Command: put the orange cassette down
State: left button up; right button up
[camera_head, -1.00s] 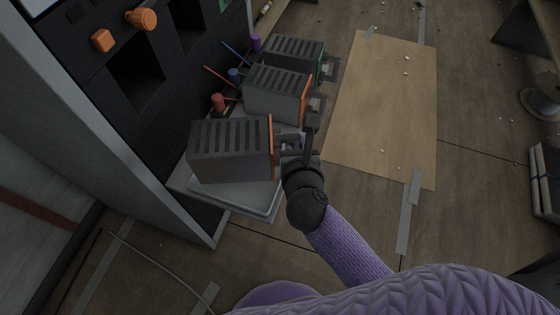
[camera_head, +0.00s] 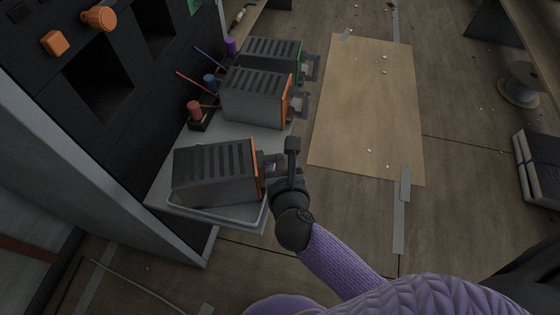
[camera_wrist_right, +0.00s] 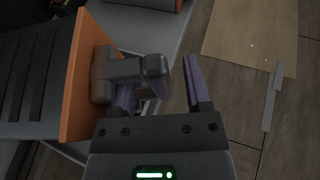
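The near orange-faced cassette (camera_head: 216,173), a dark grey slotted box, rests on a pale tray (camera_head: 222,217) on the grey shelf, slightly turned. Its orange front faces right, with a grey handle. My right gripper (camera_head: 279,170) is at this handle. In the right wrist view the orange face (camera_wrist_right: 82,75) and handle (camera_wrist_right: 130,72) show left of centre. The fingers of my right gripper (camera_wrist_right: 160,92) are apart, with a visible gap between the handle and the right finger. The left finger is partly hidden by the handle. My left gripper is not in view.
A second orange-faced cassette (camera_head: 252,98) and a green-faced cassette (camera_head: 268,60) stand behind on the shelf. A dark rack (camera_head: 110,75) with openings and orange knobs stands left. A red-capped item (camera_head: 196,112) is beside the cassettes. Floor with a brown sheet (camera_head: 368,110) lies right.

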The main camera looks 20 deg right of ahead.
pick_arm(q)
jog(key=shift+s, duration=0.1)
pick_arm(e)
jog(key=shift+r, duration=0.2)
pick_arm(q)
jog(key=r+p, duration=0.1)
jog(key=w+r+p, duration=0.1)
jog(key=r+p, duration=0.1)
jog(key=p, duration=0.1)
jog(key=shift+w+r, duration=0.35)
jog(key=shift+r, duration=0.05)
pick_arm(e)
jog(key=v, duration=1.2)
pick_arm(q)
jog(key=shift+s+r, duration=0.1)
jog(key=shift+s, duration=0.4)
pick_arm(e)
jog(key=shift+f, duration=0.1)
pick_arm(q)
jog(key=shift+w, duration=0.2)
